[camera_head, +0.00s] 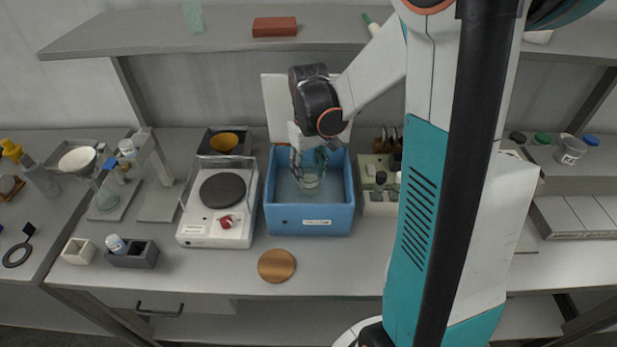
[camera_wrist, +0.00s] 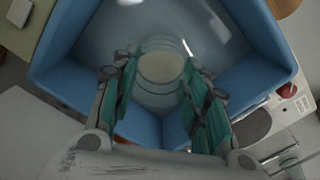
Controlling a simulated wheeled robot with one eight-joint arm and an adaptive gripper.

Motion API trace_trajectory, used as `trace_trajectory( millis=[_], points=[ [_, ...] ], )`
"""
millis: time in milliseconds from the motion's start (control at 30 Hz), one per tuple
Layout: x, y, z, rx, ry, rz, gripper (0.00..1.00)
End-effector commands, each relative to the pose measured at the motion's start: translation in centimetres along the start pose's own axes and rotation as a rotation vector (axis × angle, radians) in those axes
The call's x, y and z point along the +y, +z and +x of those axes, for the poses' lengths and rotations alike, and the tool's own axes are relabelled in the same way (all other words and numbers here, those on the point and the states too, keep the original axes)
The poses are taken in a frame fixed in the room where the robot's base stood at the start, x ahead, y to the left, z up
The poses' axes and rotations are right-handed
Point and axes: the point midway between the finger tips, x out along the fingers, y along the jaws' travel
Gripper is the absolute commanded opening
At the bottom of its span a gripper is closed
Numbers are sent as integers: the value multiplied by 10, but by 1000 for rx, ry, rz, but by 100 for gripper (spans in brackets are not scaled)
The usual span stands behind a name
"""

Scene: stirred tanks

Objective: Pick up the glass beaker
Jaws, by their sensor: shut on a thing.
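The glass beaker (camera_head: 309,182) is a clear vessel inside the blue open-topped tub (camera_head: 310,220) on the bench. In the wrist view the beaker (camera_wrist: 160,72) shows as a clear round shape with a pale disc at its middle. My gripper (camera_head: 310,165) reaches down into the tub from above. Its teal-padded fingers (camera_wrist: 160,88) are on either side of the beaker and shut on it. The beaker appears upright. The exact contact and the gap between its base and the tub floor cannot be told.
A white hotplate (camera_head: 216,233) with a round dark plate stands left of the tub. A rack (camera_head: 376,207) holding bottles stands right of it. A copper disc (camera_head: 277,265) lies in front. A shelf (camera_head: 220,37) runs above, behind my arm. The front bench strip is mostly clear.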

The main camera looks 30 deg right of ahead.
Motion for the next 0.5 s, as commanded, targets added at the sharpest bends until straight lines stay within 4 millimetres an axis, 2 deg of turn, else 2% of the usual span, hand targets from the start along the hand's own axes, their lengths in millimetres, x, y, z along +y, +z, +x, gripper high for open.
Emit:
trace_trajectory(
  millis=[33,200,400,500],
  points=[
    [0,1,-20,0,0,0,12],
    [0,1,-67,0,0,0,12],
    [0,0,-109,0,0,0,12],
    [0,0,-122,0,0,0,12]
  ],
)
